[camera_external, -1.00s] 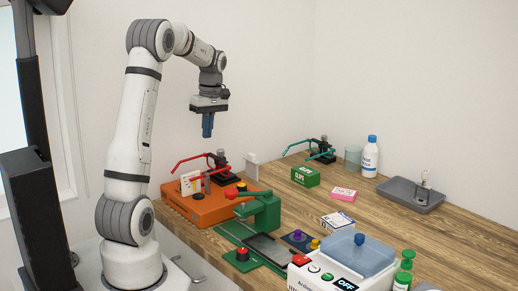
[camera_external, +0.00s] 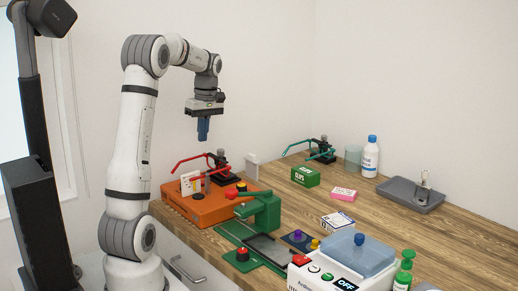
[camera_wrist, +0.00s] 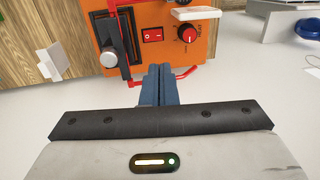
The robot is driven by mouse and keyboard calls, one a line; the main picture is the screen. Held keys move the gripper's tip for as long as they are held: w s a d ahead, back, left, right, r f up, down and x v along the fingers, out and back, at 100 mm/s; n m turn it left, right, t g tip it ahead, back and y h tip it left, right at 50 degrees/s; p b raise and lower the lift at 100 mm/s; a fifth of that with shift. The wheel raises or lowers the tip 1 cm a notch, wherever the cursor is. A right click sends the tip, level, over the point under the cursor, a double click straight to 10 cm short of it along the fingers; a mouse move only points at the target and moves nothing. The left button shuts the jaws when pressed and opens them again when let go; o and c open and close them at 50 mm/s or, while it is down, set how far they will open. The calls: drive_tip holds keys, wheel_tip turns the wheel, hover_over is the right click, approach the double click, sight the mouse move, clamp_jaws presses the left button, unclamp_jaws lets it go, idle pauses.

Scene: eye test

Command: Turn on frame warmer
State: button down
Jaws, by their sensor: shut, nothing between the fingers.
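An orange box (camera_external: 200,208) stands at the left end of the wooden table, below my gripper. In the wrist view, the orange box (camera_wrist: 208,52) has a red rocker switch (camera_wrist: 152,36) and a dial with a red cap (camera_wrist: 187,35). I cannot tell the switch's position. I see no label naming the frame warmer. My gripper (camera_external: 203,136) is shut and empty, pointing down above the box, apart from it. Its blue fingertips (camera_wrist: 158,70) show together in the wrist view, below the switch in the picture. A red rod runs behind them.
A black clamp with red arms (camera_external: 214,168) is at the box's rear. A green press (camera_external: 262,210) stands in front-right. A white machine (camera_external: 322,277) with a blue lid shows "OFF". A green clips box (camera_external: 305,176) and grey tray (camera_external: 410,195) lie farther right.

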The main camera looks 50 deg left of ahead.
sight(200, 182)
drive_tip(key=f, duration=0.4)
drive_tip(key=s+f+p, duration=0.1)
drive_tip(key=f, duration=0.8)
drive_tip(key=shift+s, duration=0.3)
drive_tip(key=shift+s+f, duration=0.1)
drive_tip(key=shift+f, duration=0.2)
